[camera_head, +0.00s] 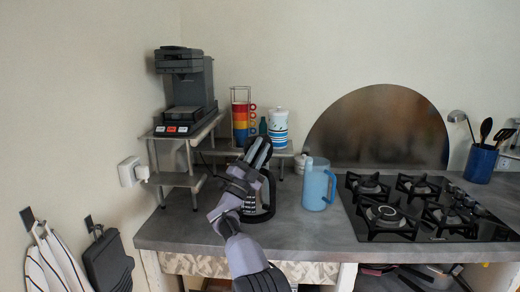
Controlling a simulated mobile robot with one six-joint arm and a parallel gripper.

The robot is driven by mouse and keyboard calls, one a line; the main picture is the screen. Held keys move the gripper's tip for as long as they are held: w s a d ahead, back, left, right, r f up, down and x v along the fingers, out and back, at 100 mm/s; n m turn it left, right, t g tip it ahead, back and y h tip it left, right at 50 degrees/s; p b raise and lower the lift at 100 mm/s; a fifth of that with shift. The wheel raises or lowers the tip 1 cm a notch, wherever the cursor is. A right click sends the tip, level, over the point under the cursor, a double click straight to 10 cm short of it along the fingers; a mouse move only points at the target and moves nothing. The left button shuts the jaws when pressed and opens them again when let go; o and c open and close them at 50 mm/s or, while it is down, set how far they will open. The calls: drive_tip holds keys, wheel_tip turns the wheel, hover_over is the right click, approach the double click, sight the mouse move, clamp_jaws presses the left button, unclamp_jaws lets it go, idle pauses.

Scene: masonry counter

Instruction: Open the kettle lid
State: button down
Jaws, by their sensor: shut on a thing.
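The kettle (266,196) stands near the front of the grey counter, left of the blue jug. It has a dark base and dark sides, and my arm covers much of it. A dark-rimmed, pale piece (259,151) stands tilted up above the kettle. It looks like the kettle lid, raised, but the overlap makes this hard to confirm. My gripper (248,168) is at the kettle's upper left, touching this piece and shut on it. The fingertips and the exact contact are hard to make out.
A blue jug (318,187) stands close on the right, then a black gas hob (420,208). Behind are a stepped shelf (174,180), a coffee machine (186,90), stacked cups (240,122) and a striped canister (278,128). Some counter is clear left of the kettle.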

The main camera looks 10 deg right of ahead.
drive_tip(key=c, duration=1.3)
unclamp_jaws()
drive_tip(key=shift+f, duration=0.1)
drive_tip(key=p+v, duration=0.2)
drive_tip(key=v, duration=1.5)
drive_tip(key=shift+s, duration=0.15)
drive_tip(key=shift+a, duration=0.1)
